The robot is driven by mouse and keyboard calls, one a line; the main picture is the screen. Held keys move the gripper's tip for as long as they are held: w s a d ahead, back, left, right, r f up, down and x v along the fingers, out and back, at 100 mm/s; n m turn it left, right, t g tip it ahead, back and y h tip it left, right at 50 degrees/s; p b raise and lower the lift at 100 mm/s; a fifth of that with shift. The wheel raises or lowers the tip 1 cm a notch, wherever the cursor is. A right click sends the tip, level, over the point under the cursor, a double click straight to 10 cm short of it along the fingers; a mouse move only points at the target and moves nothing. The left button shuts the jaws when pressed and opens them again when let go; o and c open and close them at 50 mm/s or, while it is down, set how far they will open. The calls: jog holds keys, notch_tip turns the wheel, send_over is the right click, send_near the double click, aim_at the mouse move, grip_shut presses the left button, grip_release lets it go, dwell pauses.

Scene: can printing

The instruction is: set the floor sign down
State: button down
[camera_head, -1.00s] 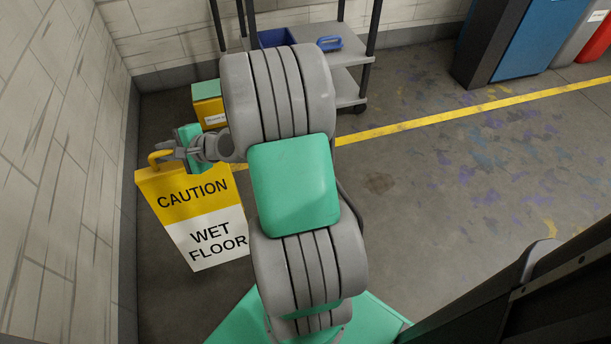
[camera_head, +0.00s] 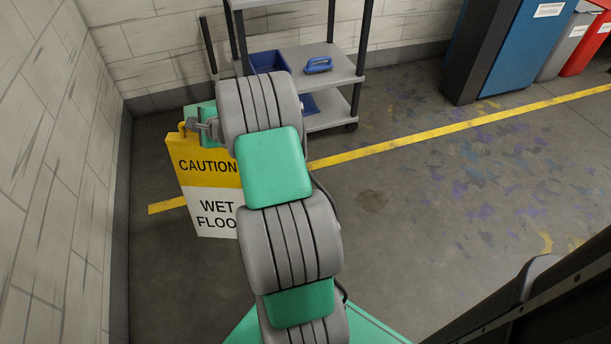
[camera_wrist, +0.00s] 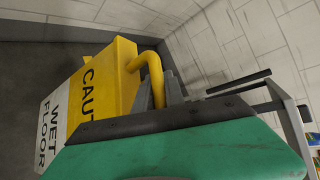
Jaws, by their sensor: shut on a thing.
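The floor sign (camera_head: 207,190) is yellow on top and white below, with "CAUTION WET FLOOR" on it. In the head view it hangs upright at the left, partly hidden on its right by my arm. My gripper (camera_head: 194,128) is shut on the sign's yellow handle at its top. In the wrist view the sign (camera_wrist: 85,95) lies sideways at the left, and its curved handle (camera_wrist: 152,75) runs into my gripper (camera_wrist: 160,92). I cannot tell whether the sign's lower edge touches the floor.
A grey cart (camera_head: 335,66) with a blue bin (camera_head: 268,61) and a blue-handled brush (camera_head: 318,65) stands behind. A yellow line (camera_head: 400,137) crosses the floor. A brick wall (camera_head: 50,150) is close at left. Blue, grey and red bins stand at back right. Floor at right is clear.

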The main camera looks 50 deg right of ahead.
jog(key=s+d+f+b, duration=0.1)
jog(key=s, duration=0.1)
jog(key=s+d+f, duration=0.1)
jog(key=s+d, duration=0.1)
jog(key=s+d+f+b, duration=0.1)
jog(key=s+d, duration=0.1)
jog(key=shift+s+f+b, duration=0.25)
jog(key=shift+f+b, duration=0.05)
jog(key=shift+f, duration=0.05)
jog(key=s+d+f, duration=0.1)
jog(key=s+f+b, duration=0.1)
jog(key=f, duration=0.1)
jog(key=s+d+f+b, duration=0.1)
jog(key=shift+s+d+f, duration=0.3)
jog(key=shift+d+f, duration=0.05)
jog(key=shift+f, duration=0.05)
jog(key=shift+s+d+f, duration=0.2)
jog(key=shift+s+f, duration=0.1)
jog(key=shift+f, duration=0.1)
jog(key=f+b, duration=0.1)
jog(key=f, duration=0.1)
jog(key=f+b, duration=0.1)
jog(key=shift+s+d+f+b, duration=0.15)
jog(key=shift+s+f+b, duration=0.05)
jog(key=shift+f+b, duration=0.15)
jog(key=shift+r, duration=0.15)
jog(key=c, duration=1.9)
grip_release()
jog(key=shift+f, duration=0.3)
jog(key=o, duration=0.5)
